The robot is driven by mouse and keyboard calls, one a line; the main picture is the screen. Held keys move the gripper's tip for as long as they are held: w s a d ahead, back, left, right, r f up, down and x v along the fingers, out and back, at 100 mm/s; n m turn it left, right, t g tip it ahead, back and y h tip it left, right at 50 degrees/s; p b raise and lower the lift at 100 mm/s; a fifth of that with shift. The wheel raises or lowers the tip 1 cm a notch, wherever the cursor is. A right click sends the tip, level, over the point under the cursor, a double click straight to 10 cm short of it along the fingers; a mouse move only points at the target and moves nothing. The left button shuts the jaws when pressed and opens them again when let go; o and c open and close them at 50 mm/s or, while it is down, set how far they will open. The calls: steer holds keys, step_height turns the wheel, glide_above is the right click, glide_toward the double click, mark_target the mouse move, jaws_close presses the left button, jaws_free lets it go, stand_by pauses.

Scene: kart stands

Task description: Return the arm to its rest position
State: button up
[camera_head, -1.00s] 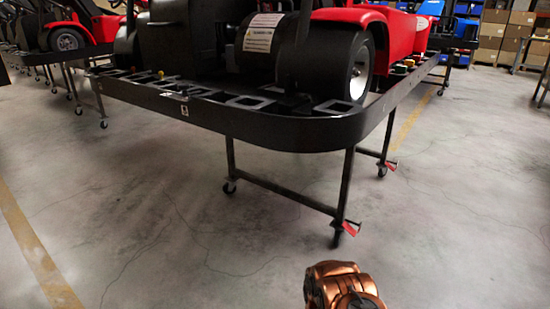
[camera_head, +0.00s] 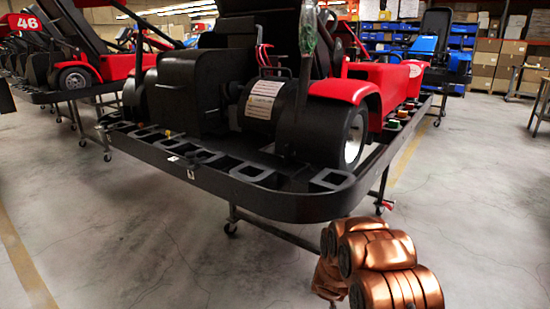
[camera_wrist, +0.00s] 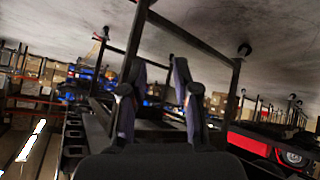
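My copper-coloured arm (camera_head: 385,265) shows at the bottom right of the head view, in front of the near corner of a black kart stand (camera_head: 290,207). My gripper is not visible in the head view. In the wrist view, my gripper (camera_wrist: 160,75) has its two dark fingers apart, with nothing held between them. The wrist view is turned over, with the floor at the top and the stand's legs pointing up behind the fingers.
A red and black kart (camera_head: 343,90) rests on the stand. More karts on stands (camera_head: 75,75) line the left. The concrete floor (camera_head: 480,190) is clear on the right.

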steer(key=s+a+r+g+y+p, duration=0.25)
steer(key=s+r+p, duration=0.5)
steer(key=r, duration=0.75)
steer(key=s+a+r+g+y+p, duration=0.1)
steer(key=s+a+r+g+p, duration=0.2)
steer(key=s+r, duration=0.95)
steer(key=s+d+r+g+p, duration=0.2)
steer(key=s+r+p, duration=0.5)
steer(key=s+r, duration=0.6)
steer(key=s+d+r+m+g+h+p, duration=0.1)
steer(key=s+d+r+g+p, duration=0.2)
steer(key=s+r+p, duration=0.5)
steer(key=shift+s+r, duration=2.85)
steer(key=shift+s, duration=3.35)
steer(key=shift+g, duration=0.25)
